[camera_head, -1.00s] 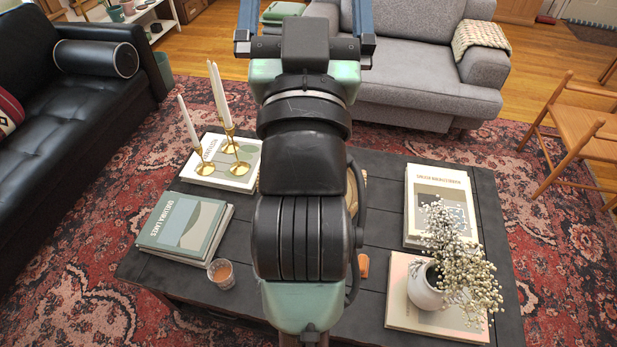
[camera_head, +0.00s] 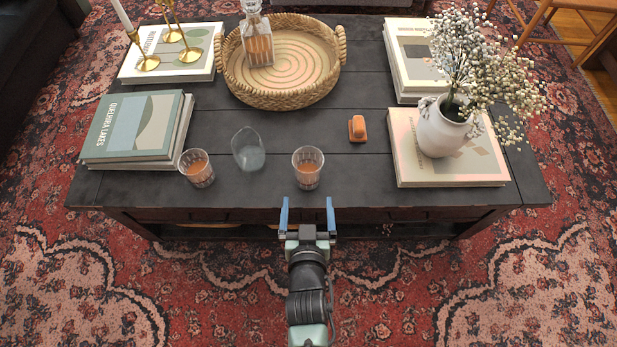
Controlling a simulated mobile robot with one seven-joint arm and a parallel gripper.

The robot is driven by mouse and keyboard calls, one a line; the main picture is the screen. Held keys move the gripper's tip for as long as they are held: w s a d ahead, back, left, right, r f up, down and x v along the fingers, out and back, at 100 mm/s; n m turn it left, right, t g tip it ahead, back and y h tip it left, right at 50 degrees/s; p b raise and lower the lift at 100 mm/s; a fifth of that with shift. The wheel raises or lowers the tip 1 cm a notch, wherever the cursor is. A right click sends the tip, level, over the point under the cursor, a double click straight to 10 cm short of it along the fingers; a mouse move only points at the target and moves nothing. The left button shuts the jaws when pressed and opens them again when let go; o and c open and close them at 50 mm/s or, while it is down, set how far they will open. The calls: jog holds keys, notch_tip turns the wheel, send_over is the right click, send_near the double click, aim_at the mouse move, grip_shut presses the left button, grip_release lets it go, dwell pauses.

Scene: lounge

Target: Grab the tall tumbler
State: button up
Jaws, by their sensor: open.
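Three glasses stand near the front edge of the dark coffee table (camera_head: 400,196). A clear, bluish-grey glass (camera_head: 248,150) with a slanted rim is in the middle and looks the tallest, so it fits the tall tumbler best. A ribbed glass with amber drink (camera_head: 196,168) stands to its left. Another ribbed amber glass (camera_head: 308,168) stands to its right. My gripper (camera_head: 307,208) is open and empty, its blue fingers pointing at the table's front edge. In the picture it is just below the right amber glass and right of the clear one.
A woven tray (camera_head: 235,88) with a decanter (camera_head: 257,42) sits behind the glasses. Book stacks lie at left (camera_head: 135,125) and right, one bearing a white flower vase (camera_head: 442,130). A small orange object (camera_head: 357,129) lies right of the glasses. Patterned rug surrounds the table.

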jog(key=b, duration=0.2)
send_near(308, 167)
jog(key=shift+x, duration=1)
jog(key=b+x, duration=0.2)
jog(key=x, duration=0.2)
jog(key=shift+f, duration=0.15)
jog(key=shift+w+f, duration=0.15)
jog(key=shift+w, duration=0.4)
jog(key=shift+c, duration=0.2)
jog(key=c, duration=1.4)
